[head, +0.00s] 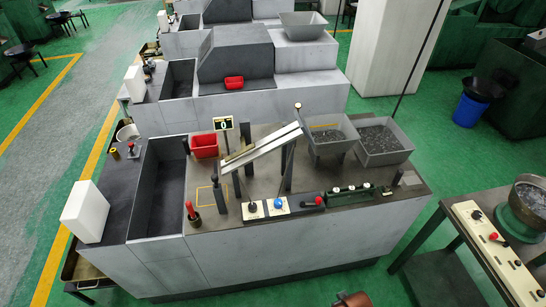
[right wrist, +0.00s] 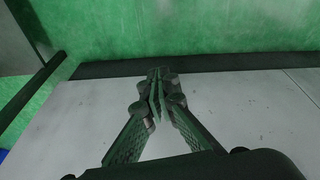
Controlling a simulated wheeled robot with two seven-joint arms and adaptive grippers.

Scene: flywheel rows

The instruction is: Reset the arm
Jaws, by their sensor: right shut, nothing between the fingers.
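My right gripper (right wrist: 158,95) is in the right wrist view, its dark fingers together at the tips and nothing between them. Behind it are a pale grey panel and the green floor. In the head view no gripper is clearly seen; only a small brown and dark piece shows at the bottom edge, and I cannot tell what it is. My left gripper is in neither view.
A grey workbench (head: 300,245) fills the middle, with a red bin (head: 204,146), a sloped chute (head: 262,145), grey hoppers (head: 384,142) and a control strip. A second table (head: 470,205) with a metal bowl (head: 527,205) stands at right. Green floor lies between them.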

